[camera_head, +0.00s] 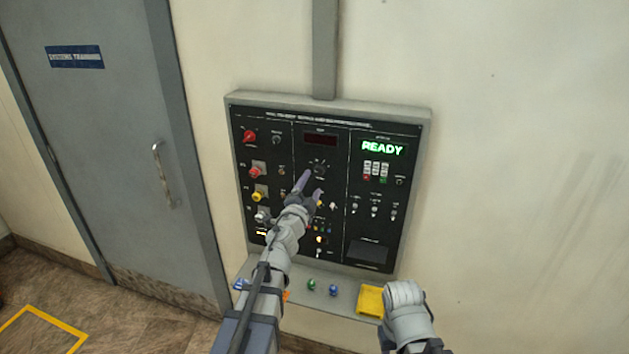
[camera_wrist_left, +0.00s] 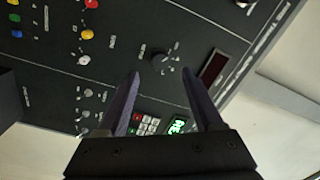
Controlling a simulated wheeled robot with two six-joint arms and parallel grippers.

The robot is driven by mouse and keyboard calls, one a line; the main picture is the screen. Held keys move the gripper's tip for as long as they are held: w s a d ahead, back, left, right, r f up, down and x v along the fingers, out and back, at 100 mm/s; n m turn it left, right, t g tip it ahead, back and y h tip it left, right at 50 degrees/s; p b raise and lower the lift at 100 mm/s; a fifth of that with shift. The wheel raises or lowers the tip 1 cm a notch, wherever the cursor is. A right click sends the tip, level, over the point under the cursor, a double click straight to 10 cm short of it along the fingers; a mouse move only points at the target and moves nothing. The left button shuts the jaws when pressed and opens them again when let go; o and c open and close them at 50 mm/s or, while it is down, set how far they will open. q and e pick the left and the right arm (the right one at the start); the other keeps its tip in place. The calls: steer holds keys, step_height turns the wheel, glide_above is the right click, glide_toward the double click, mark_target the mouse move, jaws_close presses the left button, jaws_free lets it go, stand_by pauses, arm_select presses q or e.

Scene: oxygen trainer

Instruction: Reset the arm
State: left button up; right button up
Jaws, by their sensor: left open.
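My left arm reaches up from the bottom in the head view to a black control panel (camera_head: 337,225) on the wall. My left gripper (camera_head: 313,183) is open and empty, in front of the panel's middle column, just below a black rotary knob (camera_head: 320,170). In the left wrist view the gripper (camera_wrist_left: 159,74) has its two dark fingers spread, and the knob (camera_wrist_left: 164,62) shows between and beyond their tips. I see no clear contact. The gripper hides part of the middle column in the head view. My right arm shows at the lower right, but its fingers do not show.
A green READY display (camera_head: 382,148) is lit at the panel's upper right. Red and yellow buttons line its left column. A shelf (camera_head: 330,300) below holds small coloured parts and a yellow block (camera_head: 370,301). A grey door (camera_head: 110,140) stands left. The wall to the right is clear.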

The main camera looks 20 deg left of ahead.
arm_select(q)
steer(key=shift+s, duration=1.25)
steer(key=shift+f, duration=0.1)
steer(key=s+d+f+n+g+y+b, duration=0.1)
steer(key=s+d+f+n+g+y, duration=0.15)
steer(key=s+f+n+g, duration=0.45)
steer(key=s+d+f+n+g+y+b, duration=0.1)
steer(key=s+d+f+n+g+y, duration=0.2)
steer(key=f, duration=0.9)
steer(key=s+d+f+g+h, duration=0.1)
steer(key=s+d+f+g, duration=0.1)
steer(key=s, duration=0.4)
steer(key=s+d+f+g+h, duration=0.1)
steer(key=s+d+f+g, duration=0.1)
steer(key=s+d, duration=0.3)
steer(key=s+d+f+m+g+h+b, duration=0.1)
steer(key=s+d+f+g+h, duration=0.1)
steer(key=s+d+g, duration=0.2)
steer(key=s, duration=0.3)
steer(key=shift+d+f+g, duration=0.15)
steer(key=shift+f+g, duration=0.15)
steer(key=shift+f, duration=0.1)
steer(key=shift+s, duration=0.1)
